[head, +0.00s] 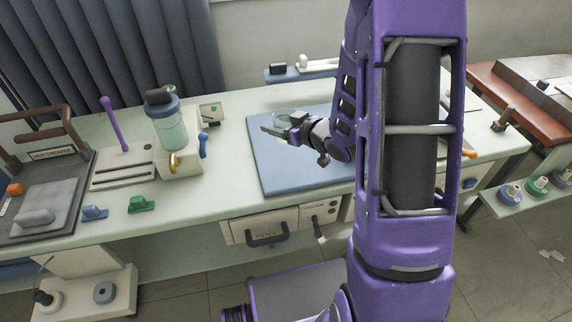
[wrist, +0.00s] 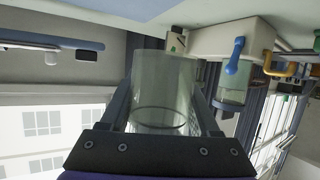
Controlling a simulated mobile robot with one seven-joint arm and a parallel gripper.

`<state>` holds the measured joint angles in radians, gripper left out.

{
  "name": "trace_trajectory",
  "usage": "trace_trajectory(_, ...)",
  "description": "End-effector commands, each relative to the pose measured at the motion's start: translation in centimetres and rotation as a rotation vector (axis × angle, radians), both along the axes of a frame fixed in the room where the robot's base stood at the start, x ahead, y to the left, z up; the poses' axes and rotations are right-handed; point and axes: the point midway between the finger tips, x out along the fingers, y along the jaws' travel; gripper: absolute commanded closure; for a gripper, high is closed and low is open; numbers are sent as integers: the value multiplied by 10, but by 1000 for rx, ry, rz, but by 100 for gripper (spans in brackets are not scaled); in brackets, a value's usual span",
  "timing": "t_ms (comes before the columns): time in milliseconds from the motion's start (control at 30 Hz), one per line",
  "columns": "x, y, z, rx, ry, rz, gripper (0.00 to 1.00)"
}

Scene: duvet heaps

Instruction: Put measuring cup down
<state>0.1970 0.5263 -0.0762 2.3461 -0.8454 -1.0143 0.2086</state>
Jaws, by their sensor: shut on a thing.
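My gripper (head: 286,128) is shut on a clear measuring cup (wrist: 165,85). In the wrist view the cup fills the space between the two dark fingers, and the scene around it appears upside down. In the head view the cup (head: 283,116) is small, see-through and partly hidden by the fingers. The gripper is over the left part of a blue mat (head: 300,178) on the pale green bench (head: 225,150). I cannot tell from these frames how far the cup is above the mat.
Left of the mat stands a blender-like jar (head: 169,130) on a white base with a blue lever (head: 203,146). A blue shelf (head: 290,76) with small items is behind the mat. The mat's front part is clear. My arm hides the bench's right part.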

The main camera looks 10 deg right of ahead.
Motion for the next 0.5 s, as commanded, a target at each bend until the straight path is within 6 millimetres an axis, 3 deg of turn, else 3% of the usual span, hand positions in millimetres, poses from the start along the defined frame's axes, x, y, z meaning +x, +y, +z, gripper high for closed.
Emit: trace_trajectory(500,-3,-1,-5,1,2,36,96)
